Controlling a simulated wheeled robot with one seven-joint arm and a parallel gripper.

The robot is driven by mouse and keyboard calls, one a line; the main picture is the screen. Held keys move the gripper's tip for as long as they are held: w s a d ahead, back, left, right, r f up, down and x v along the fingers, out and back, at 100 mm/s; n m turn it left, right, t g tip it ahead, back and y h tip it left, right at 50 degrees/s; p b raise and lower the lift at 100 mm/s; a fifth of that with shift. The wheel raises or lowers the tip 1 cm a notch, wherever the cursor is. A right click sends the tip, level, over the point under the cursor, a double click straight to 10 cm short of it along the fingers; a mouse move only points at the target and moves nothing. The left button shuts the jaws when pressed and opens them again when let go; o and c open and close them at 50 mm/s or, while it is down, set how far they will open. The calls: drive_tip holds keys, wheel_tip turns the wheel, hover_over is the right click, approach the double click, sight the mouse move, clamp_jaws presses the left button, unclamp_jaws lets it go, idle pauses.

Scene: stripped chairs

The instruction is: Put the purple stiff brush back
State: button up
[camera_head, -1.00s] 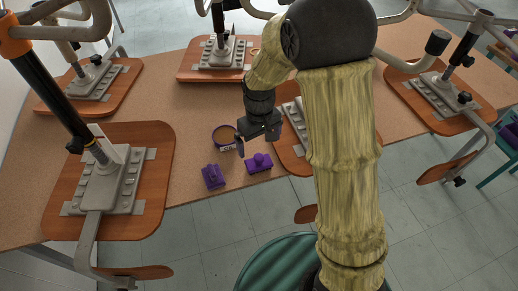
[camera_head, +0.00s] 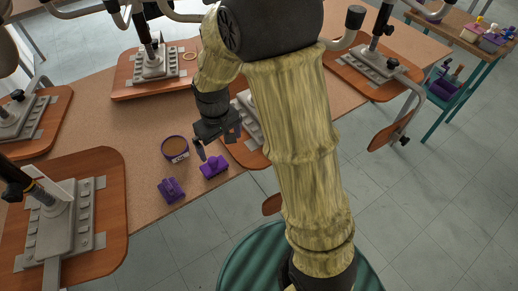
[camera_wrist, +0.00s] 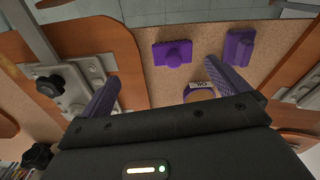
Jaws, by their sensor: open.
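Two purple brush-like blocks lie on the brown tabletop near its front edge. One, with a rounded knob, is the right block (camera_head: 214,167); it also shows in the wrist view (camera_wrist: 172,53). The other is the left block (camera_head: 171,189), slimmer in the wrist view (camera_wrist: 239,47). I cannot tell which is the stiff brush; bristles are not visible. My gripper (camera_head: 215,150) is open and empty above the table, just behind the right block. In the wrist view its purple fingers (camera_wrist: 169,85) stand wide apart, with neither block between them.
At the far right, a teal-framed trolley (camera_head: 462,78) holds a purple bin (camera_head: 443,88) below and several bottles on top. The floor at right is clear.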

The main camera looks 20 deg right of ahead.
drive_tip(key=s+d+r+m+t, duration=0.2)
drive_tip(key=s+d+r+m, duration=0.2)
drive_tip(key=s+d, duration=0.6)
drive_tip(key=shift+s+m, duration=0.15)
drive_tip(key=shift+m, duration=0.25)
drive_tip(key=shift+r, duration=0.1)
idle(0.6)
